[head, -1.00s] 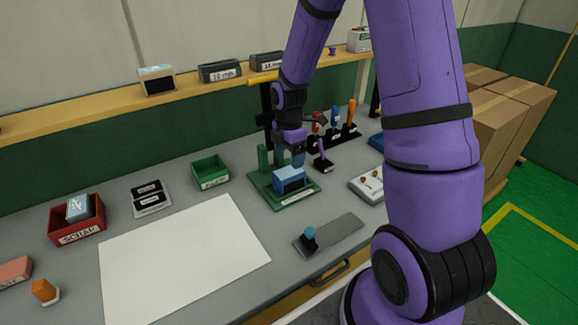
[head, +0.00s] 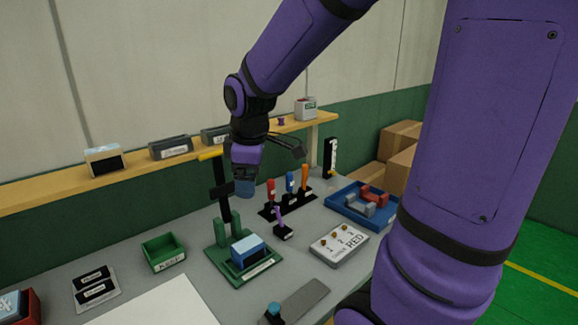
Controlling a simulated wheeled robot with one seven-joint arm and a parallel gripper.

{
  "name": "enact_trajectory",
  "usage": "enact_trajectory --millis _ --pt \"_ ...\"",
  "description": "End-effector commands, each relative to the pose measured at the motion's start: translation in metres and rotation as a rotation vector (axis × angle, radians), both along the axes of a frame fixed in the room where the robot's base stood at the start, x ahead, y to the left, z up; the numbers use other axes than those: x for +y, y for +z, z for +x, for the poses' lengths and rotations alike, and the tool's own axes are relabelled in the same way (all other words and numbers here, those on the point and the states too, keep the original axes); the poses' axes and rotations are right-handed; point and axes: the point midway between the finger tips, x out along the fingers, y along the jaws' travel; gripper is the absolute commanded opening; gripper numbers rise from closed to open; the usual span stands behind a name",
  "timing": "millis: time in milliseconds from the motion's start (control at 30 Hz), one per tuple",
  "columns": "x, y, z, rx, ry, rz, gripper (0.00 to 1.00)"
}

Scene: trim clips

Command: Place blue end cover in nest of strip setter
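The strip setter is a green base (head: 262,268) with green posts, a black column and a yellow handle. A light-blue block with a dark front, which looks like the blue end cover (head: 248,246), sits upright on its base, in front of the posts. My gripper (head: 245,190) points down above and slightly behind the block, beside the black column, with a clear gap between them. Its blue-grey fingertips are small and close together, so I cannot tell whether they are open or shut. The nest under the block is hidden.
A green bin (head: 163,253) stands to the left. A grey plate with a blue knob (head: 298,302) is in front.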

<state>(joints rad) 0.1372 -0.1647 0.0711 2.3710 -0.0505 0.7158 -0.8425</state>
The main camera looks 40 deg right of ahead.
Motion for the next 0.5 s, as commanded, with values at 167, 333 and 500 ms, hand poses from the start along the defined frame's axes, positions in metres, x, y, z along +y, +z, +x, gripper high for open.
enact_trajectory --millis 167,333,500 --pt "0.011 0.037 -0.043 -0.085 -0.208 0.057 0.85" --pt "0.020 0.062 -0.085 -0.159 -0.408 0.137 0.85" --pt "0.026 0.077 -0.125 -0.217 -0.589 0.229 0.85"
